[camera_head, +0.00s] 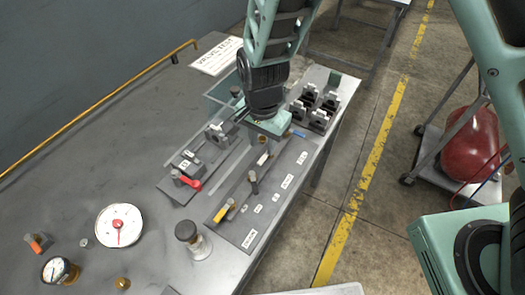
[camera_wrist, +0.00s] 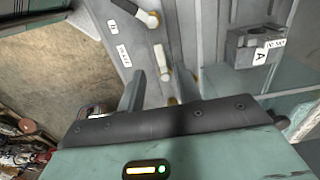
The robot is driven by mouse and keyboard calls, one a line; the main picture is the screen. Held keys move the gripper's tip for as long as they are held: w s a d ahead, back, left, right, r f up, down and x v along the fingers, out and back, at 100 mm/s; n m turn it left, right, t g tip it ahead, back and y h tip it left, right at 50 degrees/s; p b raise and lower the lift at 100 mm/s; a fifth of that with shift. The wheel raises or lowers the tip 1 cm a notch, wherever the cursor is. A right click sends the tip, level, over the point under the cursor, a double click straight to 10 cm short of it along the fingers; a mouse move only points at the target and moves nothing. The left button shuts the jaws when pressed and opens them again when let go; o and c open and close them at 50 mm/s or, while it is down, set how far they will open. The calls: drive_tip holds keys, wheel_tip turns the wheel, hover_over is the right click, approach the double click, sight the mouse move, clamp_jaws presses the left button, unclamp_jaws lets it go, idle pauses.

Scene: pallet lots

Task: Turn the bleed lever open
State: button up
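A grey valve panel (camera_head: 262,205) on the bench carries a row of levers with small white labels. I cannot read which label says bleed. A yellow lever (camera_head: 223,212) is at its near end, a dark-topped lever (camera_head: 253,182) is mid-panel, and a pale lever (camera_head: 263,158) is further back. A blue lever (camera_head: 298,133) is at the far end, beside my gripper (camera_head: 264,137). In the wrist view my gripper (camera_wrist: 160,90) has its two fingers apart with nothing held. A pale lever (camera_wrist: 161,58) shows just beyond the gap, and another pale lever (camera_wrist: 148,17) is further off.
A red-handled lever (camera_head: 188,181) sits on a fixture left of the panel. Black clamp-like blocks (camera_head: 318,112) stand at the back right. A block marked A (camera_wrist: 255,50) is right of the gripper.

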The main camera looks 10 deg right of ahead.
sight(262, 159)
drive_tip(key=shift+f, duration=2.55)
clamp_jaws()
